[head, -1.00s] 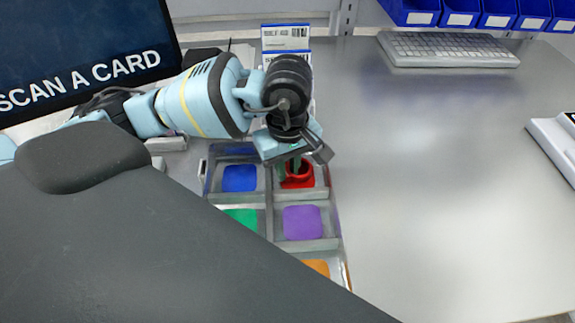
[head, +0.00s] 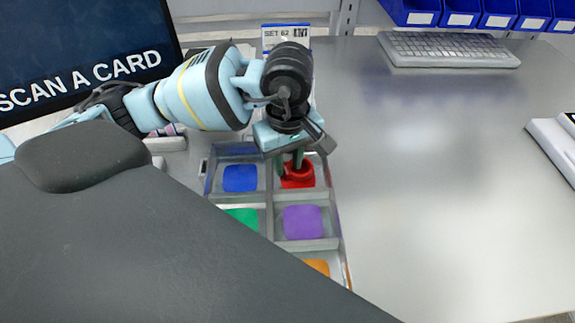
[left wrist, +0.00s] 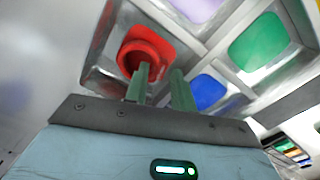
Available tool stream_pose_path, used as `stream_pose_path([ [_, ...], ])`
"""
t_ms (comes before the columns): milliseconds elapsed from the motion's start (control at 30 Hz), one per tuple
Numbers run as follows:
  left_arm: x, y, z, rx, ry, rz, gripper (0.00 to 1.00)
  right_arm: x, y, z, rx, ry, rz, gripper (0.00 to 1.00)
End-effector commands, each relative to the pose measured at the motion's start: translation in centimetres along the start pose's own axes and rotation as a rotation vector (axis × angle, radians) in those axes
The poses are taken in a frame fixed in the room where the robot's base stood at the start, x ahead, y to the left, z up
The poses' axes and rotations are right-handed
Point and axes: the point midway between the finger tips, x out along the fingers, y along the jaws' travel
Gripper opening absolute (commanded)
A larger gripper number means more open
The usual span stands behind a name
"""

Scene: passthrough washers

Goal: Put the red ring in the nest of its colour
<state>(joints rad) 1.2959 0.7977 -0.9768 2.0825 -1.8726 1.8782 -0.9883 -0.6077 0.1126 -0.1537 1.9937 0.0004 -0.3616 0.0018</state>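The red ring (head: 298,170) lies in the tray compartment with the red pad (head: 305,182), at the tray's back right. It also shows in the left wrist view (left wrist: 147,52), resting over the red pad. My left gripper (head: 290,162) is just above the ring, its two green fingers pointing down. In the left wrist view the fingers (left wrist: 162,78) stand apart with a gap between them. One fingertip overlaps the ring's near edge and hole in the picture; the other is to its side. The fingers hide part of the ring. My right gripper is not in view.
The tray's other compartments have blue (head: 240,178), green (head: 243,217), purple (head: 303,222) and orange (head: 318,267) pads. A labelled card (head: 286,33) stands behind the tray, a screen (head: 85,50) at left.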

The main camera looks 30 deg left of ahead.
Motion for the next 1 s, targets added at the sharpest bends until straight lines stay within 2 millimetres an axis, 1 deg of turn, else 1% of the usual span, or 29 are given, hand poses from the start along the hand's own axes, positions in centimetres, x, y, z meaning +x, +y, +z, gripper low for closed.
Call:
stream_pose_path([
  [33,-1.1,0.1,0.0,0.002,0.002,0.006,0.25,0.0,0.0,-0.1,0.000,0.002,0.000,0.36],
  [200,-4.7,0.1,0.0,0.002,0.002,0.007,0.25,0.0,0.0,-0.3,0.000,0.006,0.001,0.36],
  [433,-8.5,0.1,0.0,0.001,0.003,0.005,0.25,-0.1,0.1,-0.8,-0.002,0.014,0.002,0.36],
  [533,-9.4,0.0,0.0,0.002,0.001,0.003,0.25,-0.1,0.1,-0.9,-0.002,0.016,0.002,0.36],
  [633,-9.8,0.0,0.0,0.001,0.001,0.002,0.25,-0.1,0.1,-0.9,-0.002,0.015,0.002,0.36],
  [1000,-9.9,0.0,0.0,0.001,0.000,0.000,0.25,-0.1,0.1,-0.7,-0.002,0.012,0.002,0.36],
])
